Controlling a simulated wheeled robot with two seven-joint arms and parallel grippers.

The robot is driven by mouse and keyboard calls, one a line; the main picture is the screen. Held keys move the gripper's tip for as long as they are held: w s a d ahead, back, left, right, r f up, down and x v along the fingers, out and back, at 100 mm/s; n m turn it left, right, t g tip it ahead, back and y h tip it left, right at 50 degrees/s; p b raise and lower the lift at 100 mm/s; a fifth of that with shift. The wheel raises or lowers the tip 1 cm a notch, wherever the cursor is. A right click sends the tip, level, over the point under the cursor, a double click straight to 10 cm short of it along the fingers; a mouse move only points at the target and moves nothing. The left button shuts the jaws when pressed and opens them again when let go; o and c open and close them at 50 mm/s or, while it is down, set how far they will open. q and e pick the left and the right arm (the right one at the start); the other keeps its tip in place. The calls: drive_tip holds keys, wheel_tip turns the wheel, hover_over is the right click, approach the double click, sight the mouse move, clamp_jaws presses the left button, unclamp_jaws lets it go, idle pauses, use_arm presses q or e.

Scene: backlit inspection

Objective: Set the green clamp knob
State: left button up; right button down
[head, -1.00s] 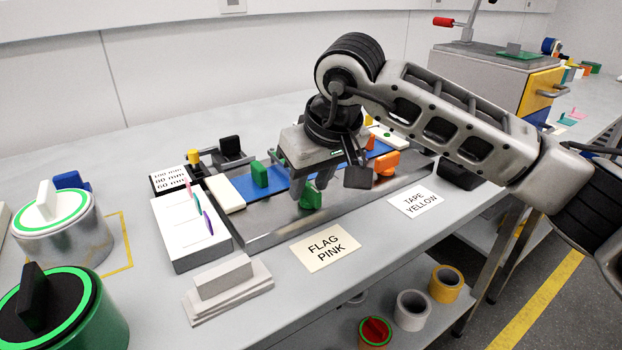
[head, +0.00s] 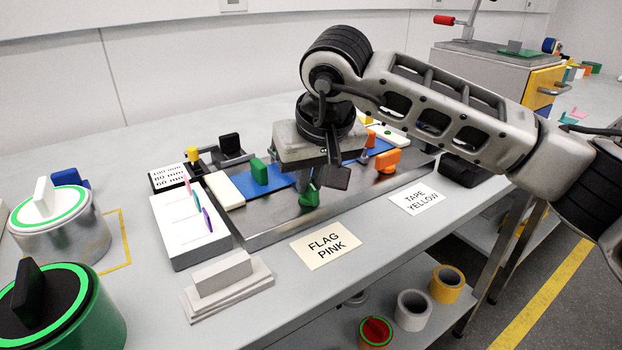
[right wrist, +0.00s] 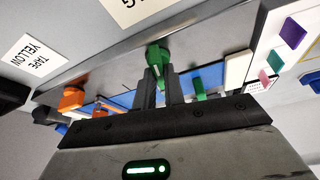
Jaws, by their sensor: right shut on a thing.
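The green clamp knob (head: 309,196) stands at the front edge of the metal fixture plate (head: 270,232), in front of the blue strip. It also shows in the right wrist view (right wrist: 158,58), between my fingertips. My right gripper (right wrist: 159,78) reaches down from above and is shut on this knob. In the head view the gripper body (head: 318,150) hides part of the fixture behind it. A second green knob (head: 259,171) stands on the blue strip (head: 238,184) to the left. My left gripper is not in view.
An orange knob (head: 386,160) stands to the right of the gripper. Cards reading FLAG PINK (head: 326,246) and TAPE YELLOW (head: 416,200) lie in front. A white block with coloured flags (head: 185,240) stands left. Large lidded canisters (head: 62,310) stand at the far left.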

drive_tip(key=m+h, duration=0.1)
drive_tip(key=m, duration=0.2)
drive_tip(key=shift+a+t, duration=0.1)
drive_tip(key=shift+t, duration=0.2)
drive_tip(key=m, duration=0.1)
drive_tip(key=m+h, duration=0.1)
drive_tip(key=m, duration=0.1)
drive_tip(key=shift+a+r+m, duration=0.1)
drive_tip(key=shift+r+m, duration=0.05)
drive_tip(key=shift+m, duration=0.15)
drive_tip(key=m+h, duration=0.1)
drive_tip(key=m, duration=0.1)
drive_tip(key=shift+a+m, duration=0.1)
drive_tip(key=shift+m, duration=0.2)
drive_tip(key=shift+m+g+h+p, duration=0.4)
drive_tip(key=shift+m+h+p, duration=0.15)
drive_tip(key=shift+m, duration=0.35)
use_arm(q)
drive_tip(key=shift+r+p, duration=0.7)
drive_tip(key=shift+p, duration=0.2)
use_arm(e)
drive_tip(key=shift+w+a+m+g+h, duration=0.1)
drive_tip(key=shift+m+g+h, duration=0.25)
drive_tip(key=shift+m, duration=0.8)
drive_tip(key=shift+w+m+g+h, duration=0.1)
drive_tip(key=shift+m+g+h, duration=0.2)
drive_tip(key=shift+m, duration=0.85)
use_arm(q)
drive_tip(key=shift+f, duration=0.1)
